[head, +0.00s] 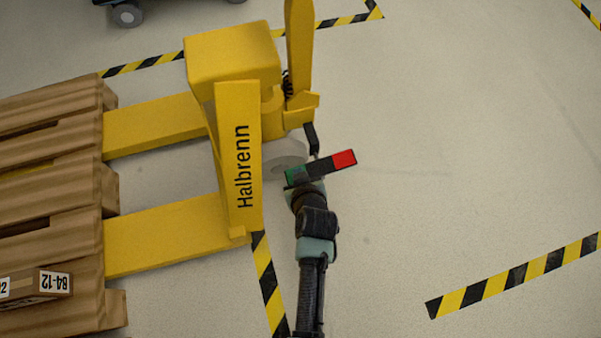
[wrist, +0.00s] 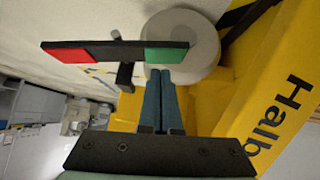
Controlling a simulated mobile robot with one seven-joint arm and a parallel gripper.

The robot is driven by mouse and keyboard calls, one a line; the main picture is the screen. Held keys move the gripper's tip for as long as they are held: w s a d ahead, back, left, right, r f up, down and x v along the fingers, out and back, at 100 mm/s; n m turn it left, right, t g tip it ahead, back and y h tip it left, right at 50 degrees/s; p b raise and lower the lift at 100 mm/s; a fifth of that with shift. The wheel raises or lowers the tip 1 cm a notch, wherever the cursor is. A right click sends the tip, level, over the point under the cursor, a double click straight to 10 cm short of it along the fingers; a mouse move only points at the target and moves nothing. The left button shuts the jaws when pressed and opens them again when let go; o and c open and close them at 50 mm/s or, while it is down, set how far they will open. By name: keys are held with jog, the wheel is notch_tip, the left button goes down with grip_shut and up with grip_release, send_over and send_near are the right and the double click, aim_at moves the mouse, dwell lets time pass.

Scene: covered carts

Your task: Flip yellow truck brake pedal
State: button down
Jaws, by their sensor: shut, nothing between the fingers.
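The yellow pallet truck (head: 240,135), lettered "Halbrenn", stands at the centre-left of the head view. Its brake pedal (head: 322,167) is a flat bar with a red right end, a black middle and a green left end, carried on a dark arm beside the wheel. The pedal also shows across the upper wrist view (wrist: 115,52), green end at the right. My gripper (head: 304,186) is at the green end, and its fingers lie together with nothing between them. In the wrist view the fingertips (wrist: 164,73) overlap the green end's lower edge; I cannot tell whether they touch it.
A grey wheel (wrist: 190,42) sits right behind the green end. The truck's forks run left under a wooden pallet (head: 55,190) bearing a cardboard box (head: 40,283). The truck's handle (head: 299,45) rises behind the pedal. Floor to the right is clear, with striped tape (head: 515,275).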

jog(key=a+r+p+v, duration=0.1)
jog(key=p+v, duration=0.6)
jog(key=v, duration=0.4)
jog(key=shift+w+r+p, duration=0.15)
jog(key=shift+w+p, duration=0.05)
jog(key=shift+p, duration=0.15)
